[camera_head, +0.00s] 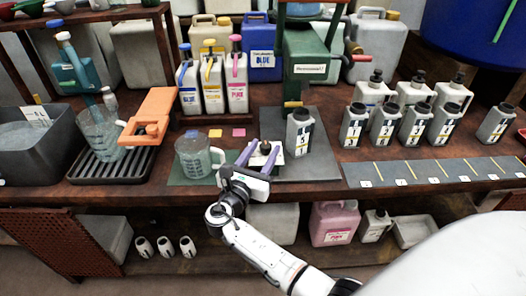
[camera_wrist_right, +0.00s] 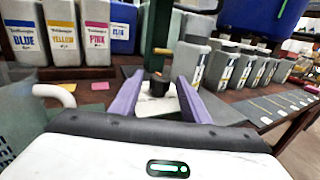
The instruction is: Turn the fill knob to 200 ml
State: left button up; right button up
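The fill knob, a dark round knob (camera_head: 265,145), sits on a small white block (camera_head: 257,159) in front of the green dispenser (camera_head: 310,60). In the right wrist view the knob (camera_wrist_right: 158,84) stands between the two purple fingers, with a gap visible on each side. My right gripper (camera_head: 263,151) is open around the knob; it also shows in the right wrist view (camera_wrist_right: 158,100). I cannot read any scale or the knob's setting. A clear measuring jug (camera_head: 194,160) stands on a green mat just left of the gripper. My left gripper is not in view.
Blue, yellow and pink bottles (camera_head: 212,85) stand on a rack behind. A grey bottle (camera_head: 299,132) stands close right of the knob, with several numbered bottles (camera_head: 385,125) beyond. At left are an orange-topped device (camera_head: 150,115), another jug (camera_head: 98,130) and a dark tub (camera_head: 50,160).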

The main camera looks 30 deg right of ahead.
notch_tip(320, 180, up, 10)
jog(key=p, duration=0.2)
dwell(0.5)
dwell(0.4)
